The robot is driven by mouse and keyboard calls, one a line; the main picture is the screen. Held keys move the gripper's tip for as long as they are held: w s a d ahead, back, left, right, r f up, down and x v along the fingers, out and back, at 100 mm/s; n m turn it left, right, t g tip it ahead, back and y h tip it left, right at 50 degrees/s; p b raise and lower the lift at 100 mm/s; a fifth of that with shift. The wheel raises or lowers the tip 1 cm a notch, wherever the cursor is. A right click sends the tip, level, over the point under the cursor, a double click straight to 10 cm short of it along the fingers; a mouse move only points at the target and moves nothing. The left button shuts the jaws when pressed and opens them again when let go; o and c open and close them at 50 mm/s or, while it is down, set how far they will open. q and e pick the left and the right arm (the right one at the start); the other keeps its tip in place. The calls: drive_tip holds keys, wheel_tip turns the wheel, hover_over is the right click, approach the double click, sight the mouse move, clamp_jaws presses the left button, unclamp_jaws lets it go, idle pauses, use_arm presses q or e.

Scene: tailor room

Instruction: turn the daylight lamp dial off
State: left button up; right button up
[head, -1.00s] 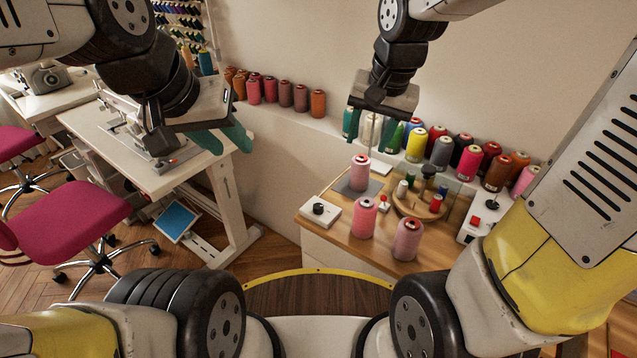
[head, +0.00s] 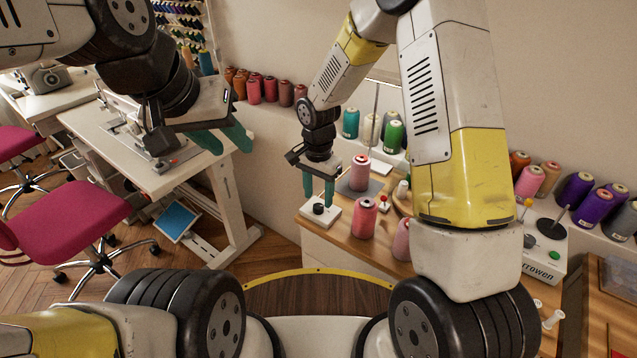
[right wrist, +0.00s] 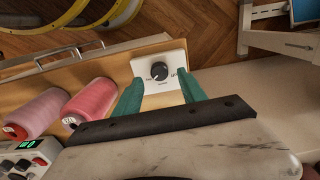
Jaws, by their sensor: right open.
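The dial (head: 319,209) is a small black knob on a white control plate (head: 329,222) at the front left corner of the wooden cabinet top. In the right wrist view the dial (right wrist: 159,71) shows a white pointer line on the white plate (right wrist: 147,64). My right gripper (head: 319,203) is above the dial, pointing down, its green fingers apart on either side of the knob. In the right wrist view the fingers of the right gripper (right wrist: 157,92) do not touch the knob. My left gripper (head: 228,140) hangs in front of the sewing table, its green fingers apart and empty.
Pink thread cones (head: 360,172) stand on the cabinet top close to the plate. More cones (head: 393,133) line the ledge behind. A white device with a green button (head: 543,250) is at the right. Pink chairs (head: 73,219) and a sewing table (head: 170,180) are at the left.

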sight(319, 206)
drive_tip(key=shift+f, duration=1.6)
clamp_jaws()
